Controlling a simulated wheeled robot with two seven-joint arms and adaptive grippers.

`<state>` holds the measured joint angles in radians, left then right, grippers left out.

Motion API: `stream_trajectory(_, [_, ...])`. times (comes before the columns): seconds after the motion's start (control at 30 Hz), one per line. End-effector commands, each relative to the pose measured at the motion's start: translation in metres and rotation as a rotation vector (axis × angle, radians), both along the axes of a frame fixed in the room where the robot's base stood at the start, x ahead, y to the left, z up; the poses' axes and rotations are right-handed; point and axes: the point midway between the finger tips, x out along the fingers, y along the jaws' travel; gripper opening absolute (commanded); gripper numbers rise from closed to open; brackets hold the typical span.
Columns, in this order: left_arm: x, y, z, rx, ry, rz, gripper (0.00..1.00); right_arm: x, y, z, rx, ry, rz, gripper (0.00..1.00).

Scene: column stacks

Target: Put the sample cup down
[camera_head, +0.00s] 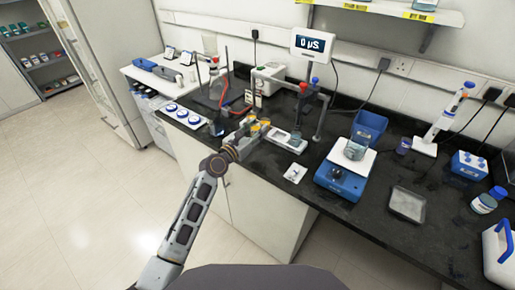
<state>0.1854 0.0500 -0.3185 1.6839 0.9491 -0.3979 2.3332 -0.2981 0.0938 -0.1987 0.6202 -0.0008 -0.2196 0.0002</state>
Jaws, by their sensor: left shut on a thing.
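The sample cup (255,127) looks like a small clear cup with yellow-orange contents, over the black bench. My left gripper (247,128) is shut on it; the fingers and wrist hide part of the cup. I cannot tell whether its base touches the bench. A second yellow-orange patch shows just right of it. My right gripper is not in view.
A meter reading "0 µS" (312,43) stands behind a probe stand (323,110). A pale tray (285,139) lies right of my gripper, with a small glass vessel (296,138) at its edge. A blue balance (340,183) bears a beaker (356,147).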

Motion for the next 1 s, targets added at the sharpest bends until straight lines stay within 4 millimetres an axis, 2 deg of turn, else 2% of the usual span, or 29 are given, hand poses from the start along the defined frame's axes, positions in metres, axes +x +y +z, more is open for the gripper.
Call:
stream_trajectory(0.03, [0.000,0.000,-0.011,0.003,0.000,-0.001,0.14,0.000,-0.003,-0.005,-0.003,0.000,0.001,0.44])
stream_trajectory(0.2, [0.000,0.000,-0.030,0.004,-0.002,0.000,0.14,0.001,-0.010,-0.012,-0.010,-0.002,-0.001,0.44])
stream_trajectory(0.73, [0.000,0.000,-0.038,0.000,-0.001,0.000,0.14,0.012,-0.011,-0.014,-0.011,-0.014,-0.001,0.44])
stream_trajectory(1.0, [0.000,0.000,-0.061,0.003,-0.001,-0.001,0.14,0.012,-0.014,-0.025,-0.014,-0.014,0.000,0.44])
